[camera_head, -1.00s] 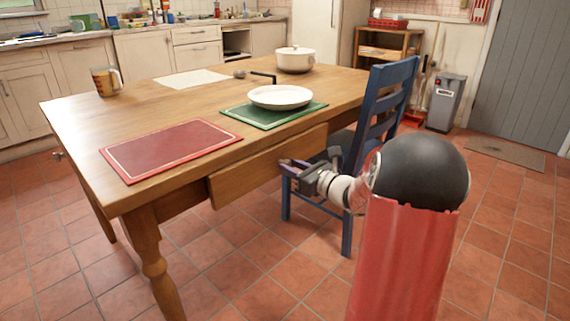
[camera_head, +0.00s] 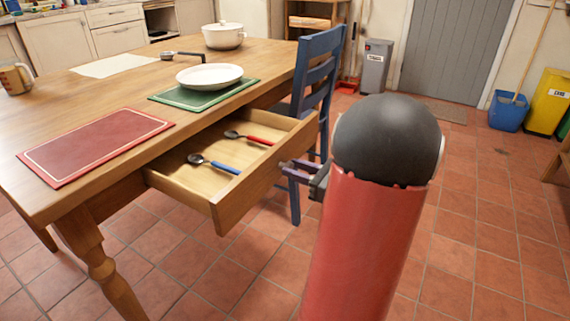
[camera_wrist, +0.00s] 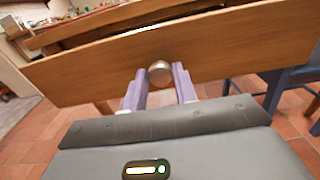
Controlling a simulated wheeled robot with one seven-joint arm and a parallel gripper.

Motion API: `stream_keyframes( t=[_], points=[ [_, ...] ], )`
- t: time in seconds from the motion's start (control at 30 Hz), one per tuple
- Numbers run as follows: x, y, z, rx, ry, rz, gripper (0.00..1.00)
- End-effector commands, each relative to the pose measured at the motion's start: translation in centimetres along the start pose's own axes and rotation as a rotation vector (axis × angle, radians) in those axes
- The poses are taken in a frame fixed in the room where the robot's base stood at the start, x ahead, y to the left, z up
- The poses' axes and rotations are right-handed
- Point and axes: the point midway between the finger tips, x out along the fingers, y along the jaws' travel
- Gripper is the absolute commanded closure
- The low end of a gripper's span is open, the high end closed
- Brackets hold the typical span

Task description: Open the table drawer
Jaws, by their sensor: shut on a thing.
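The wooden table drawer (camera_head: 228,206) is pulled well out from under the table (camera_head: 62,203) in the head view. A blue-handled spoon (camera_head: 214,164) and a red-handled spoon (camera_head: 249,138) lie inside it. In the wrist view the drawer front (camera_wrist: 90,77) spans the picture, with a round metal knob (camera_wrist: 160,72) at its middle. My gripper (camera_wrist: 160,84) has its two purple fingers on either side of the knob and is shut on it.
A blue chair (camera_head: 318,85) stands right beside the drawer, behind my gripper. A red placemat (camera_head: 95,145), a green placemat (camera_head: 190,104) with a white plate (camera_head: 209,76), and a pot (camera_head: 223,37) are on the table.

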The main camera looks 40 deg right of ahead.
Motion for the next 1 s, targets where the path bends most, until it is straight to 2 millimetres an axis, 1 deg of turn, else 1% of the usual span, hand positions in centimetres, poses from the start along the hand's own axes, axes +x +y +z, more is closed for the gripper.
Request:
stream_keyframes(
  t=[0.13,0.47,0.5,0.6,0.63,0.87,0.93,1.0],
  points=[
    [-0.5,0.0,0.0,-0.001,0.000,0.000,1.00],
    [-0.5,0.0,0.0,-0.001,0.000,0.001,1.00],
    [-0.5,0.0,0.0,-0.001,0.000,0.001,0.66],
    [-0.5,0.0,0.0,-0.001,0.000,0.000,0.53],
    [-0.5,0.0,0.0,0.000,0.000,0.000,0.51],
    [-0.5,0.0,0.0,0.000,0.000,0.000,0.51],
    [-0.7,0.0,0.0,-0.001,0.000,-0.001,0.51],
    [-1.3,-0.1,0.0,-0.001,0.000,-0.001,0.51]
  ],
)
